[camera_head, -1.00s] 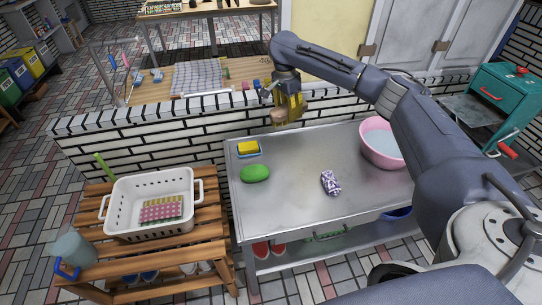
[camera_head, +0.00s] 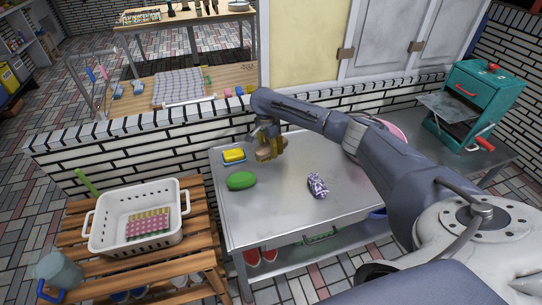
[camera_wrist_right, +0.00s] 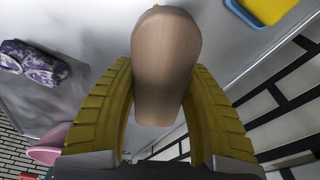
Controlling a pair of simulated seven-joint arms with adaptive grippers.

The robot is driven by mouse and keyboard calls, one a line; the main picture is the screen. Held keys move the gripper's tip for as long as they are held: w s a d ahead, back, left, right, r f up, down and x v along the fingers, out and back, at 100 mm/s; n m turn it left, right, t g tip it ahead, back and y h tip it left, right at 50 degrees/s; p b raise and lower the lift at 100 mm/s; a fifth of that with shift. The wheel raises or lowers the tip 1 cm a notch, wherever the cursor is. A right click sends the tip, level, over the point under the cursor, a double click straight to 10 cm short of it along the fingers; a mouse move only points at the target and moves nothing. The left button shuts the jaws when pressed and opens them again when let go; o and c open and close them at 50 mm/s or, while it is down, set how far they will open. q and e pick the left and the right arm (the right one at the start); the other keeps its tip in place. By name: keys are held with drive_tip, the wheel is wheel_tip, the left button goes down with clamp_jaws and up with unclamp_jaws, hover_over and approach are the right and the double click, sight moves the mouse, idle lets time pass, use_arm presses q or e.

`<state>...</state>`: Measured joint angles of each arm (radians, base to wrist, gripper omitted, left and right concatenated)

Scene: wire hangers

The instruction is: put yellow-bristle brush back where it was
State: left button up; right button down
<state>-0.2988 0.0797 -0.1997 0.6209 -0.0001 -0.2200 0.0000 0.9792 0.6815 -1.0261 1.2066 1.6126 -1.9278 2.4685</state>
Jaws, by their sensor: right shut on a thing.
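My right gripper (camera_head: 268,152) has yellow fingers and is shut on a tan wooden piece, which I take to be the brush (camera_head: 263,154). In the right wrist view the brush (camera_wrist_right: 167,60) shows as a smooth, rounded wooden body between both fingers. Its bristles are hidden in both views. The gripper is low over the back part of the metal table (camera_head: 285,220), just right of a yellow block on a blue dish (camera_head: 233,156). I cannot tell whether the brush touches the table. My left gripper is not in view.
A green oval object (camera_head: 241,180) and a purple-white patterned bundle (camera_head: 318,186) lie on the table. A pink basin (camera_head: 393,128) is partly behind my arm. A low brick wall (camera_head: 130,150) runs behind. A white basket (camera_head: 138,240) stands on the wooden rack at left.

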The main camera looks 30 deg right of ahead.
sight(271, 156)
drive_tip(key=shift+f, duration=2.15)
drive_tip(key=shift+f, duration=0.1)
drive_tip(key=c, duration=0.7)
unclamp_jaws()
drive_tip(key=r, duration=0.4)
drive_tip(key=a+r, duration=0.1)
drive_tip(key=r, duration=0.7)
drive_tip(key=shift+a, duration=0.2)
drive_tip(key=shift+r, duration=0.1)
